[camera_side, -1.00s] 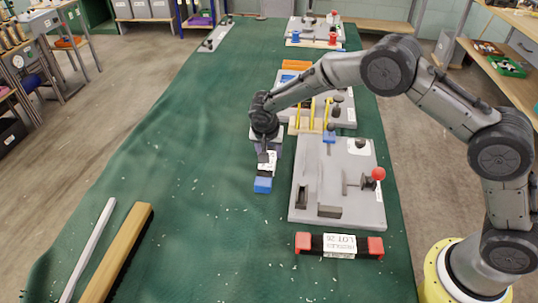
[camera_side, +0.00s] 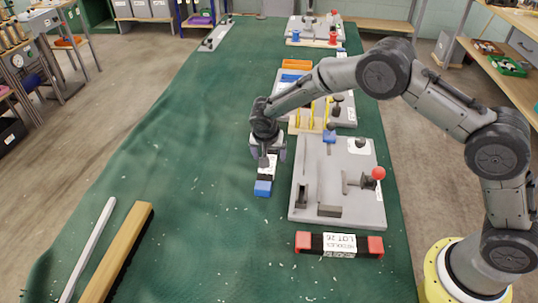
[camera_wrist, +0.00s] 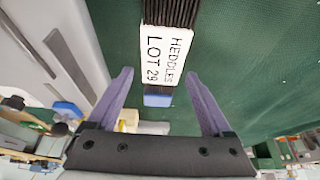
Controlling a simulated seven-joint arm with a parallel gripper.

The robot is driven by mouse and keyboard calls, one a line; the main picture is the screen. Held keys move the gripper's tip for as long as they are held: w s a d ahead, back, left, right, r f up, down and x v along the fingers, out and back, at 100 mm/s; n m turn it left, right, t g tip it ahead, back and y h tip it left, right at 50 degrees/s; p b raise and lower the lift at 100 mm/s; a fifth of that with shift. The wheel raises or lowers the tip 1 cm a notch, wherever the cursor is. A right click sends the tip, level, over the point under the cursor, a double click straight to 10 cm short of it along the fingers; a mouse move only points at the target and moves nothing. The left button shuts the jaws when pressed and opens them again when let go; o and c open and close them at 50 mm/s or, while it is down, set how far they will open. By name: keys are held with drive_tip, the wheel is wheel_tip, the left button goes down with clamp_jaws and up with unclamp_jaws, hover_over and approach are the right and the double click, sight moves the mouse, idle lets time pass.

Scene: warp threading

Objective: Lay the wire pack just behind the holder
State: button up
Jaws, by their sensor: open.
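The wire pack (camera_side: 263,187) is a dark bundle with a white label and blue end. It lies on the green cloth, left of the nearest grey plate and apart from it. In the wrist view the pack (camera_wrist: 166,54) shows its label, "HEDDLES LOT 29". My gripper (camera_side: 267,157) is low over its far part in the side view and hides that part. In the wrist view my gripper (camera_wrist: 158,75) has its purple fingers spread, one on each side of the pack, with gaps. I cannot tell for sure which fixture is the holder; a wooden rack with yellow uprights (camera_side: 312,116) stands behind the near plate.
The near grey plate (camera_side: 338,200) carries a red-knobbed clamp (camera_side: 378,173) and dark blocks. A red-ended pack labelled LOT 26 (camera_side: 339,244) lies in front of it. A wooden bar (camera_side: 118,250) and a pale strip lie at front left. The cloth's left and middle are clear.

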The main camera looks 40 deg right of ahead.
drive_tip(key=v, duration=1.2)
drive_tip(key=s+d+r+n, duration=0.2)
drive_tip(key=s+d+r, duration=0.3)
drive_tip(key=r, duration=0.3)
drive_tip(key=s+d+r+n+y, duration=0.1)
drive_tip(key=s+d+r, duration=0.25)
drive_tip(key=s, duration=0.25)
drive_tip(key=s+d+r+n+y, duration=0.1)
drive_tip(key=s+d+r, duration=0.1)
drive_tip(key=s+r, duration=0.3)
drive_tip(key=s+d+f+n+t, duration=0.1)
drive_tip(key=s+n, duration=0.1)
drive_tip(key=s, duration=0.7)
drive_tip(key=s+d+f+n+t+y, duration=0.1)
drive_tip(key=s+n, duration=0.2)
drive_tip(key=s, duration=0.7)
drive_tip(key=shift+f, duration=0.35)
